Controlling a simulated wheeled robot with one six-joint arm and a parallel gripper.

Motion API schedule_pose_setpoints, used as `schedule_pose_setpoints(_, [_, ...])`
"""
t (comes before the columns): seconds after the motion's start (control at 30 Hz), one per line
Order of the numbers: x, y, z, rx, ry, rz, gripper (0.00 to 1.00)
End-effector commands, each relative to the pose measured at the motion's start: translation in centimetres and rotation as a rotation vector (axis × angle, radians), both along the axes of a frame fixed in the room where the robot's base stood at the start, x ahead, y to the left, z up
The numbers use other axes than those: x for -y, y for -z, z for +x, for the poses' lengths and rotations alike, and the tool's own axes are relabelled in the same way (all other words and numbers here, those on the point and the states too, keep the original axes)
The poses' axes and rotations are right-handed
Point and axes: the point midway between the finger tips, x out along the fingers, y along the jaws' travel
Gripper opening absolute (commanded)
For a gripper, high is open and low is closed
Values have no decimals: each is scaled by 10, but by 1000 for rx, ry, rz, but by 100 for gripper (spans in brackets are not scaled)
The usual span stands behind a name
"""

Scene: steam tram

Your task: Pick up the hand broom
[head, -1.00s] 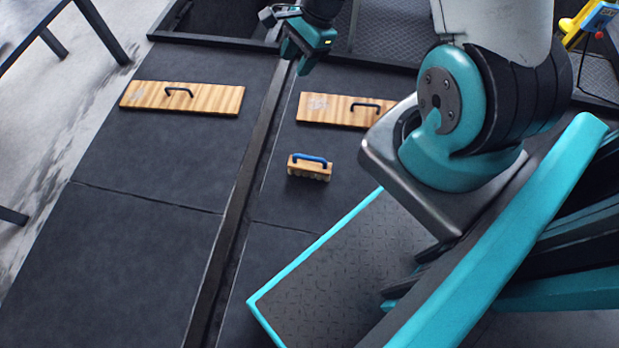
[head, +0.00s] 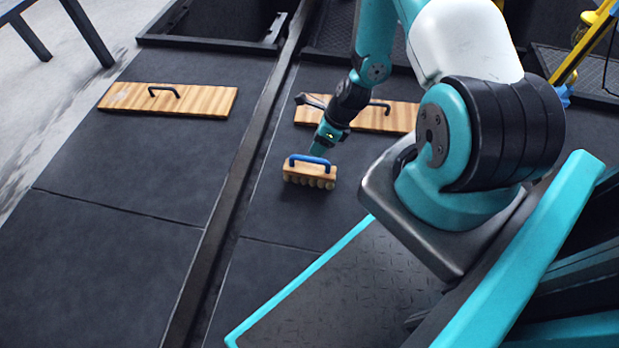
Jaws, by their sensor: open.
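The hand broom (head: 310,176) is a small wooden block with a blue arched handle on top and pale bristle tufts below. It stands on the dark floor panel right of the rail groove, in the middle of the head view. My gripper (head: 318,151) is just behind the blue handle, close above the far side of the broom. The fingertips are mostly hidden behind the handle, and I cannot tell whether they touch it. The gripper is open and holds nothing that I can see.
A wooden board with a black handle (head: 395,117) lies behind the broom, partly covered by my arm. A similar board (head: 168,100) lies left of the rail groove (head: 235,180). An open pit (head: 225,25) is at the back.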

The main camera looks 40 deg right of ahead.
Motion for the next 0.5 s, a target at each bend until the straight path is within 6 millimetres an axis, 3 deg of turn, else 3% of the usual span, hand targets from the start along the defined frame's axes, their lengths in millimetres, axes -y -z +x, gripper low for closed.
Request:
schedule_pose_setpoints(0.03, [-4, 14, 2, 0, -1, 1, 48])
schedule_pose_setpoints(0.1, [-7, 21, 4, 1, -1, -1, 48])
schedule_pose_setpoints(0.37, [-11, 31, 7, 0, 0, -1, 48])
schedule_pose_setpoints(0.5, [-13, 47, 11, 1, -1, -1, 48])
